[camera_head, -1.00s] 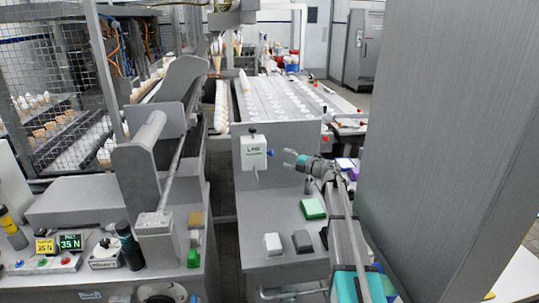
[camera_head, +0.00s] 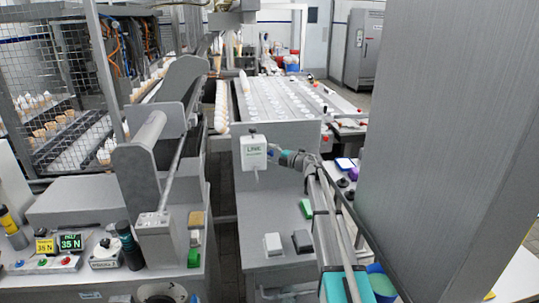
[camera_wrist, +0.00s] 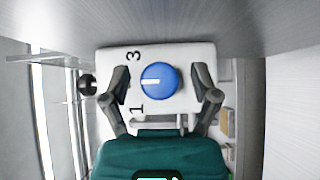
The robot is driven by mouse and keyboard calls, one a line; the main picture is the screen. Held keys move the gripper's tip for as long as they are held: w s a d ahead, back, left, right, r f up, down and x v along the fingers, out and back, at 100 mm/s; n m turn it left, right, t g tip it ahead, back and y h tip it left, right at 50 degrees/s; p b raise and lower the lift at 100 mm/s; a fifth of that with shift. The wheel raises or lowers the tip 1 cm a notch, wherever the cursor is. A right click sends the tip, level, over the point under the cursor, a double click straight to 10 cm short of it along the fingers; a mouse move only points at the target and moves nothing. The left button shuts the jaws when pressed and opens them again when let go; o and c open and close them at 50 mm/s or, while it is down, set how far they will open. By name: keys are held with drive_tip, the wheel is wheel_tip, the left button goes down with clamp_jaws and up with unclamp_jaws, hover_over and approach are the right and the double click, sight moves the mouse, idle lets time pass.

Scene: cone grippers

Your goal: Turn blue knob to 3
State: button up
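The blue knob (camera_wrist: 160,82) sits on the white control box (camera_wrist: 185,56). Its white pointer line faces left in the wrist view, between a printed "3" above and a "1" below. My gripper (camera_wrist: 160,76) is open, with one finger on each side of the knob and visible gaps between them. My gripper (camera_head: 276,153) is at the box's right side there and mostly hides the knob.
A grey cabinet (camera_head: 440,140) fills the right of the head view. Below my arm, a white block (camera_head: 272,243), a dark block (camera_head: 302,240) and a green block (camera_head: 306,208) stand on the grey bench. A conveyor (camera_head: 285,98) lies behind the panel.

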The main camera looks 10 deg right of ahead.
clamp_jaws()
drive_tip(key=shift+a, duration=0.2)
drive_tip(key=shift+d, duration=0.1)
